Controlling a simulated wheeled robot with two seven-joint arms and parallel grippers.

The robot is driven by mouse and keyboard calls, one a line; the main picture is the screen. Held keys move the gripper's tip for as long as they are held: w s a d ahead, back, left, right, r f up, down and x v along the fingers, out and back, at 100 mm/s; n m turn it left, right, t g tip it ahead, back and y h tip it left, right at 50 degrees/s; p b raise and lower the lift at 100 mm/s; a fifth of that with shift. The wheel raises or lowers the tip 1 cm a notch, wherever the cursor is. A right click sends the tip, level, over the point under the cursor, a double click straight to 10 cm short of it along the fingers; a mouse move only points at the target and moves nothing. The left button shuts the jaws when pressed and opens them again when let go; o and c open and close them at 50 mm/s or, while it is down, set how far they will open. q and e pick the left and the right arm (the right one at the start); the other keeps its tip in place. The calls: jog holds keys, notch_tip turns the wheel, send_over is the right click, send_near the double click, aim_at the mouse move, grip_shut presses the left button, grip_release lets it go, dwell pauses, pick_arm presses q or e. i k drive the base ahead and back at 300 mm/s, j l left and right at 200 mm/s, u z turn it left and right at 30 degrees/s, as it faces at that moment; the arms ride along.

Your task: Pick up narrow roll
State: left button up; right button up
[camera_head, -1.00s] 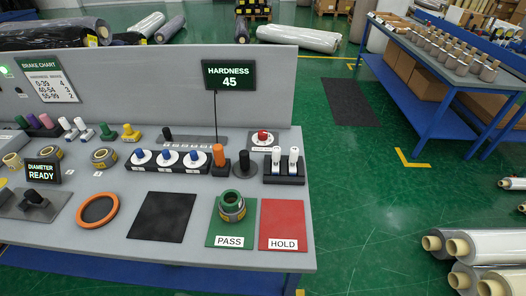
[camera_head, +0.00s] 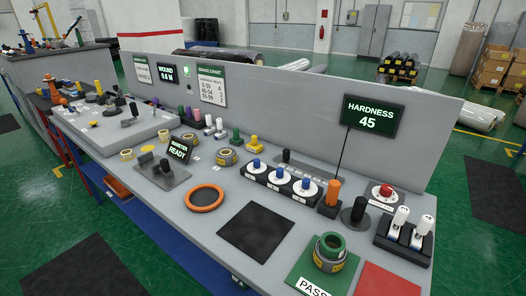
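Neither of my grippers shows in the head view. Several small wrapped rolls are on the grey bench (camera_head: 208,225). A roll with a yellow band (camera_head: 226,157) sits left of the row of blue-knobbed dials. A small pale-yellow roll (camera_head: 127,155) lies near the front edge at the left, and another (camera_head: 164,135) is behind it. A grey and yellow roll (camera_head: 330,262) stands on the green PASS pad (camera_head: 307,272), with a green ring (camera_head: 333,243) at its top. I cannot tell for sure which roll is the narrow one.
An orange ring (camera_head: 204,198) and a black mat (camera_head: 256,231) lie on the bench. A red pad (camera_head: 385,281) is at the front right. The HARDNESS sign (camera_head: 371,115) reads 45; the DIAMETER sign (camera_head: 180,150) reads READY. Green floor is open at the lower left.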

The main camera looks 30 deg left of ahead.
aim_at(226, 156)
jog(key=u, duration=1.25)
jog(key=i+j+z, duration=0.1)
jog(key=j+z, duration=0.25)
jog(key=j, duration=0.15)
jog(key=j+z, duration=0.35)
jog(key=i+j, duration=0.05)
jog(key=j, duration=0.05)
